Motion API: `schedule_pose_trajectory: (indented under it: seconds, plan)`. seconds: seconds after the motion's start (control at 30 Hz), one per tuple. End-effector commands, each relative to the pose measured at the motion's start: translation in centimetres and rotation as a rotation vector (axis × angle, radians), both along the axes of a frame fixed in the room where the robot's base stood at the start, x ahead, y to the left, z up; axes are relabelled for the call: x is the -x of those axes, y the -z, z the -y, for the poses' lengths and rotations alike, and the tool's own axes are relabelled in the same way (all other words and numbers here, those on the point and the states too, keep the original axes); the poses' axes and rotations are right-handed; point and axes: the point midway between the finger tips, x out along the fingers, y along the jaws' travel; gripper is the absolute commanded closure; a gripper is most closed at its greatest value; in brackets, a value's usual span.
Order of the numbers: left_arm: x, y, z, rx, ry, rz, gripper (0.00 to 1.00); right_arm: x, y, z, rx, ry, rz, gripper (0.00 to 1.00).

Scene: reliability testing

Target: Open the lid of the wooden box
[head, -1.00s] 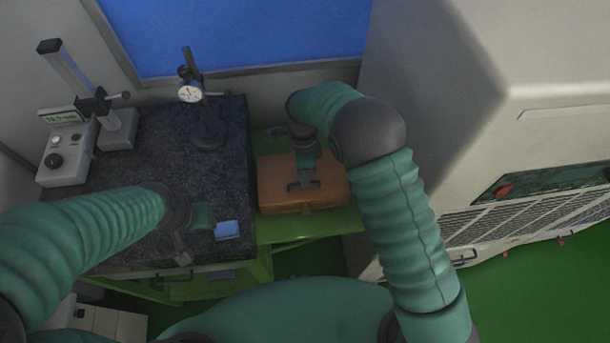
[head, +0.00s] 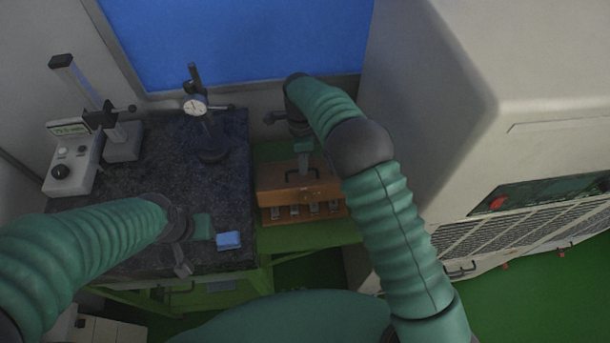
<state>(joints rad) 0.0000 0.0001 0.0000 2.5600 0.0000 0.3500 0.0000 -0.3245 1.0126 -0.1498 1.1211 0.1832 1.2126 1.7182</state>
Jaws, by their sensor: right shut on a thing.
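The wooden box (head: 262,216) stands on the green table at the middle of the head view. Its orange-brown lid (head: 272,181) is raised at the front, and several pale metal pieces show in the opening below it. The lid has a dark handle on top. My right gripper (head: 303,174) reaches down from above and is shut on the lid at this handle; its fingertips are small in the picture. My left gripper (head: 192,245) hangs over the dark stone plate, apart from the box, and its finger gap is unclear.
The dark stone plate (head: 150,180) carries a dial gauge stand (head: 209,153), a grey height gauge (head: 72,167) and a small blue block (head: 229,240). A large beige machine (head: 455,150) stands close on the right. A wall with a blue panel is behind.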

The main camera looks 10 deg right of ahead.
Motion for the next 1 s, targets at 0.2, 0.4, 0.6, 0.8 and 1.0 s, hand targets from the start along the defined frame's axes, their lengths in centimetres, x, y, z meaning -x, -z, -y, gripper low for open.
schedule_pose_trajectory:
  seconds: [0.2,0.4,0.6,0.8,1.0]
  plan:
    - [0.0,-0.1,0.0,0.0,0.0,0.0,0.64,-2.1,-0.2,-0.1,-0.003,-0.001,0.008,1.0]
    - [0.0,-0.2,0.0,0.0,0.0,0.0,0.64,-2.8,-0.3,-0.1,-0.002,-0.002,0.004,1.0]
    - [0.0,-0.2,0.0,0.0,0.0,0.0,0.64,-3.0,-0.3,-0.1,-0.001,-0.002,0.002,1.0]
    - [0.0,-0.2,0.0,0.0,0.0,0.0,0.64,-3.0,-0.2,0.0,-0.001,-0.002,0.0,1.0]
    - [0.0,-0.2,0.0,0.0,0.0,0.0,0.64,-2.9,-0.3,0.0,0.0,-0.001,0.0,0.72]
